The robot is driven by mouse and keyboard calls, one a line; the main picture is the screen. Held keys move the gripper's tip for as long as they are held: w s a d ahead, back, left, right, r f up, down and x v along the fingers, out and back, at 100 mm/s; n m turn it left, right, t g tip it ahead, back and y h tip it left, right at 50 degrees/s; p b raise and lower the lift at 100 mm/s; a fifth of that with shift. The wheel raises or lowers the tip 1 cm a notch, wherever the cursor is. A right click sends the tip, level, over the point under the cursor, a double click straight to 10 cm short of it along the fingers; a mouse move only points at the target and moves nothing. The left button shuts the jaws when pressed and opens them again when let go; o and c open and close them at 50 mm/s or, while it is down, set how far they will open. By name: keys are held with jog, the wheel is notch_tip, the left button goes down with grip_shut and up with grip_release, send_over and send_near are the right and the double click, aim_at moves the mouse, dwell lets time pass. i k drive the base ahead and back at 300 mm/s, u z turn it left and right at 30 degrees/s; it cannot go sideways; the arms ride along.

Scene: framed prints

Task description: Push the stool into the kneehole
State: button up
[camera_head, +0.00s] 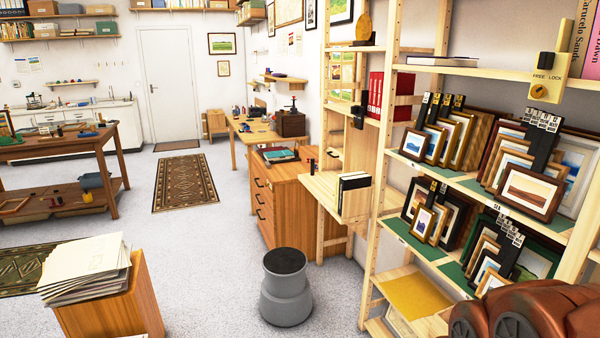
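The stool (285,291) is a grey, round, stepped one with a dark top. It stands upright on the open floor, in front of the wooden drawer cabinet (284,205) and left of the tall shelf rack. A pale wooden desk board (325,190) juts from the rack just right of the cabinet, with an open space under it; this looks like the kneehole, but its inside is mostly hidden by the cabinet and posts. The stool is outside that space, nearer to me.
A wooden block with stacked papers (108,300) stands at the front left. The rack (376,215) with framed prints fills the right. The speckled floor (205,255) left of the stool is clear. A patterned rug (185,183) lies farther back, and a workbench (60,153) stands at left.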

aim_at(286, 299)
jog(key=u, duration=0.55)
jog(key=i, duration=3.05)
jog(key=u, duration=2.35)
